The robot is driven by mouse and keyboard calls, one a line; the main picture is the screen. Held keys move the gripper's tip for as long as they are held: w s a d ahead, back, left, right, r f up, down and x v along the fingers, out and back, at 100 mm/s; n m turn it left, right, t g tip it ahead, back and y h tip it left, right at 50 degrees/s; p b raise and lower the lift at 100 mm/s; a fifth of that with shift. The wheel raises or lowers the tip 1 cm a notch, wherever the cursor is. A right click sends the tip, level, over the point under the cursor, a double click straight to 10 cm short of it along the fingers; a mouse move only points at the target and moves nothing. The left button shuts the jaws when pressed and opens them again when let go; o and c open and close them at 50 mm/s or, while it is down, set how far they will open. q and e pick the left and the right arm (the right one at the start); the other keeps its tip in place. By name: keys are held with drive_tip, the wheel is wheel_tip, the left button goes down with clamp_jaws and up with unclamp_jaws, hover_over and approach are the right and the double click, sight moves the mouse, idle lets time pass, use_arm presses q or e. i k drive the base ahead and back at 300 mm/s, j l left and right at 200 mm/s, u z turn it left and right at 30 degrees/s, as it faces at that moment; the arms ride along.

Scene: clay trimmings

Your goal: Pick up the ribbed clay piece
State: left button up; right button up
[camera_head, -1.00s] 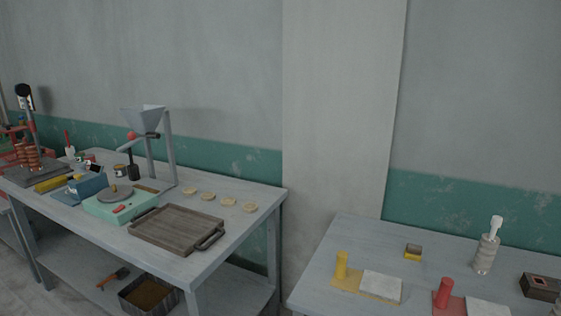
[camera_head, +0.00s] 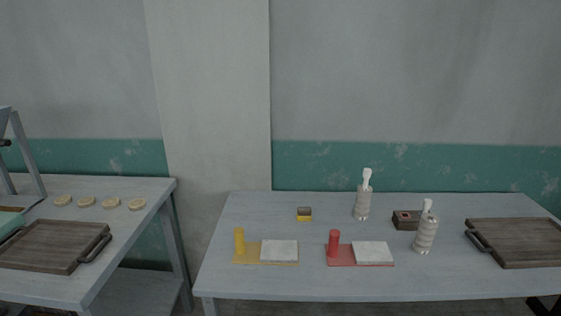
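I cannot make out for certain which thing is the ribbed clay piece. Several small pale round pieces, among them one at the right end of their row (camera_head: 136,204), lie at the back of the left table; they are too small to show ribs. Two grey ringed bottles with white tops stand upright on the right table, one farther back (camera_head: 362,204) and one nearer (camera_head: 425,235). Neither of my grippers is in view.
The right table (camera_head: 240,283) also holds a yellow mat (camera_head: 248,253) and red mat (camera_head: 341,256) with pale slabs, a small yellow-and-dark block (camera_head: 304,215), a dark box (camera_head: 406,220) and a wooden tray (camera_head: 520,243). Another tray (camera_head: 50,246) is on the left table. A gap separates the tables.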

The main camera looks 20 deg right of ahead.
sight(429, 222)
drive_tip(key=z, duration=1.75)
drive_tip(key=i+l+z, duration=0.25)
drive_tip(key=i+l, duration=0.3)
